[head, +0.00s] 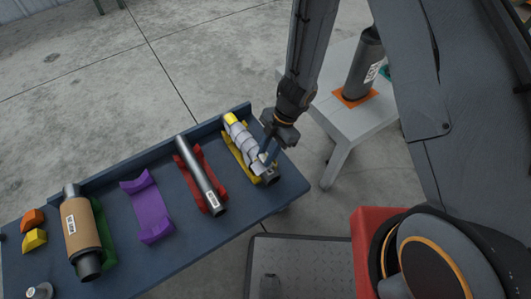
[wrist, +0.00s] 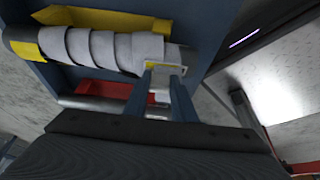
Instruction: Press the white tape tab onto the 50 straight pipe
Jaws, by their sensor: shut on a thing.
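A pipe wrapped in pale grey tape (head: 240,139) lies in a yellow cradle (head: 234,152) at the right end of the blue table. Its far end is yellow; the wrist view shows the overlapping wraps (wrist: 105,50). My gripper (head: 265,158) is at the near end of this pipe, shut on the white tape tab (wrist: 165,80), which lies against or very near the wrap; contact is unclear. A bare grey pipe with a white label (head: 202,176) lies in a red cradle (head: 186,160) to the left. Its label is too small to read.
An empty purple cradle (head: 148,208) and a brown-banded muffler (head: 80,228) in a green cradle stand farther left on the blue table (head: 258,207). Orange and yellow blocks (head: 34,238) sit at the left end. A dark cylinder (head: 367,62) stands on a white table behind right.

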